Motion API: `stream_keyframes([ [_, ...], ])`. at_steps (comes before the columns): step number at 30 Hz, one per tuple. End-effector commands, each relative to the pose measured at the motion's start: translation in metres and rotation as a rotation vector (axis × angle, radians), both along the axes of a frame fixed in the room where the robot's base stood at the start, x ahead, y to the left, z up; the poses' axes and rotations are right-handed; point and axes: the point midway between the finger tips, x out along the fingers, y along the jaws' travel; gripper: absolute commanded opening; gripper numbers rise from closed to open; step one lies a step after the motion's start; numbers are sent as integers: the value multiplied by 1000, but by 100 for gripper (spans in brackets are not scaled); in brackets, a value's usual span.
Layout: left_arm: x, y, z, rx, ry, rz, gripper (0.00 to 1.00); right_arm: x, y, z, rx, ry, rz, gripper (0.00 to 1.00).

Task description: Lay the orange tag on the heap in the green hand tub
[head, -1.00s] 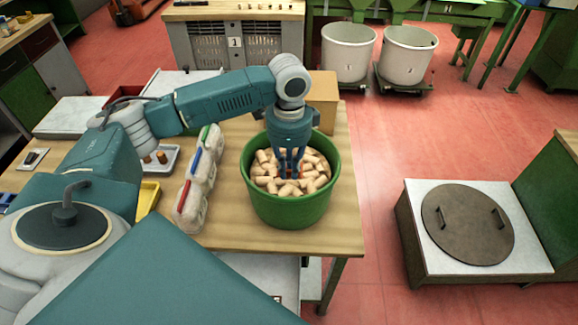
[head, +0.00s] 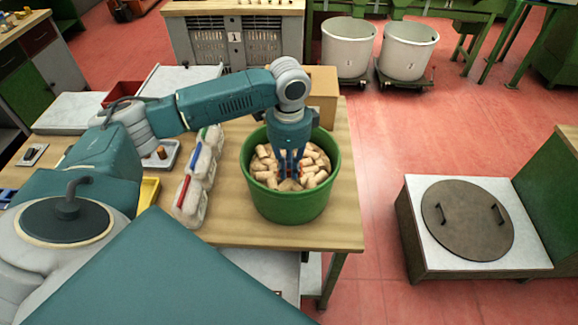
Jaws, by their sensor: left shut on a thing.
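The green hand tub (head: 292,208) stands on the wooden table and holds a heap of cork stoppers (head: 265,176). My left gripper (head: 289,178) points down inside the tub, with its fingertips at the heap. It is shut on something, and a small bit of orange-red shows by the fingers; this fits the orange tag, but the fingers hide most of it. I cannot tell whether the tag touches the corks. My right gripper is not in view.
White bags (head: 196,182) with coloured strips stand left of the tub. A cardboard box (head: 322,93) is behind it. A yellow tray (head: 148,193) and a grey tray (head: 165,157) lie further left. The table (head: 240,232) is clear in front of the tub.

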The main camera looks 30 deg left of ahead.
Motion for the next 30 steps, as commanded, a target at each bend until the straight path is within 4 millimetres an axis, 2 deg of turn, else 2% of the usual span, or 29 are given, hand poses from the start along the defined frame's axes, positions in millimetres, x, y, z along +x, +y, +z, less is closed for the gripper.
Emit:
stream_keyframes([
  [28,0,0,-19,-1,1,1,0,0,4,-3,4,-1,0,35],
  [29,0,0,-19,0,0,1,18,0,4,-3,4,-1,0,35],
  [30,0,0,-19,0,0,1,26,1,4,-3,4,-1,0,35],
])
